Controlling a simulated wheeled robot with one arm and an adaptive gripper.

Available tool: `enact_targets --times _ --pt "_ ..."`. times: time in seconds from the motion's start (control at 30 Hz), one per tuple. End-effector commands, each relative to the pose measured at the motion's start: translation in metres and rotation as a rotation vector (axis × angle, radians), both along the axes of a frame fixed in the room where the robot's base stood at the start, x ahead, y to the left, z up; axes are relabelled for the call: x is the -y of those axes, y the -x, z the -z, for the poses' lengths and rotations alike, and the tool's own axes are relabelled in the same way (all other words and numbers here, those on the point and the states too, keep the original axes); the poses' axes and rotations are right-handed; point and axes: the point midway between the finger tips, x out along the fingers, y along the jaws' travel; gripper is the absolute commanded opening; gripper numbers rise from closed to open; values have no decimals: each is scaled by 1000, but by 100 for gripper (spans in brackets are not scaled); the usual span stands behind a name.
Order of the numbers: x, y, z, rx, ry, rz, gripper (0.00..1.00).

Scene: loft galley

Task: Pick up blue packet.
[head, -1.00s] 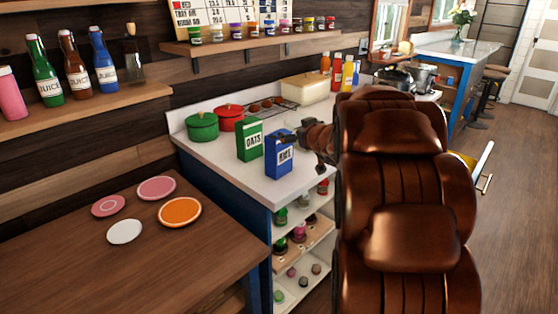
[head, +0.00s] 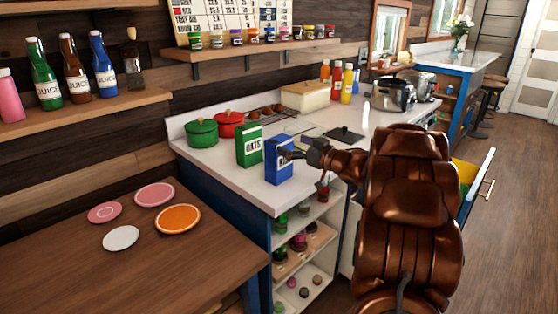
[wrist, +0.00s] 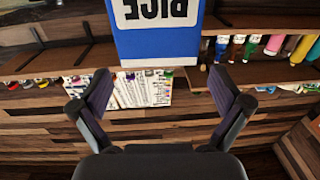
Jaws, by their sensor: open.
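The blue packet (head: 277,166), a box with a white label, stands upright at the front left corner of the white counter, beside the green oats box (head: 249,147). My gripper (head: 288,153) is at its upper right side in the head view and covers part of the label. In the wrist view the packet (wrist: 157,42) appears upside down, its label reading RICE, at the top centre. There my gripper (wrist: 162,98) is open, its fingers spread wide with nothing between them. The packet lies beyond the fingertips in that view, and I cannot tell whether they touch.
Green (head: 202,133) and red (head: 229,123) pots stand behind the boxes. A black flat item (head: 345,134) and cookers (head: 395,93) are farther along the counter. Plates lie on the wooden table (head: 175,270). A drawer (head: 473,185) stands open at right.

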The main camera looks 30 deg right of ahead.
Motion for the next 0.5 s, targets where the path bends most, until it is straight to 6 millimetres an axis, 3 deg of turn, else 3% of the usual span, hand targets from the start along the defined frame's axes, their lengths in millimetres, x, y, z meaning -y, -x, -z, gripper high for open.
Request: enact_targets --times 0.5 --pt "-14 -52 1 0 2 0 100"
